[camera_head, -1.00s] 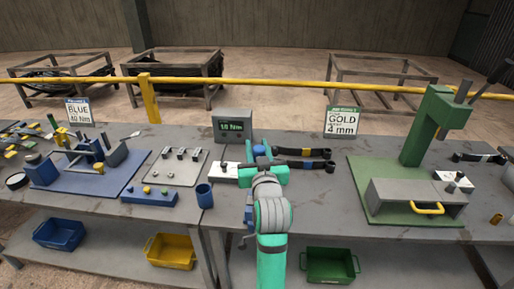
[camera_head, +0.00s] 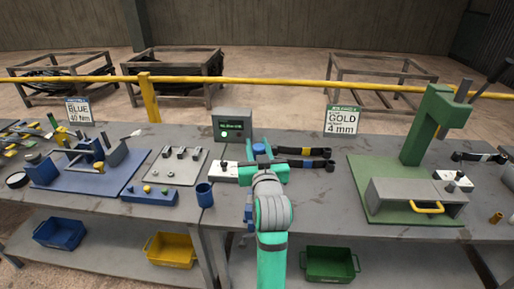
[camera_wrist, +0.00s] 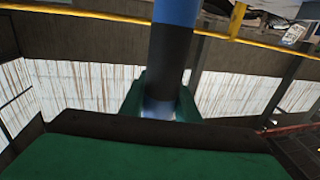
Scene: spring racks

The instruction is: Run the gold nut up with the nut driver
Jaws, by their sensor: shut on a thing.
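My gripper (camera_head: 264,170) is over the middle of the bench, shut on an upright tool with a blue top (camera_head: 259,148), which looks like the nut driver. In the wrist view the driver's blue and dark shaft (camera_wrist: 172,50) stands between my green fingers (camera_wrist: 158,100). Its lower end is hidden by the gripper. Small gold nuts (camera_head: 147,188) seem to sit on a blue block (camera_head: 150,198) left of the gripper. I cannot tell what is under the driver. A sign reading GOLD 4 mm (camera_head: 342,121) stands at the back.
A display box (camera_head: 232,126) stands behind the gripper. A white block (camera_head: 224,171) is close on its left, with a blue cup (camera_head: 204,195) farther left. Dark banded bars (camera_head: 312,164) lie to its right.

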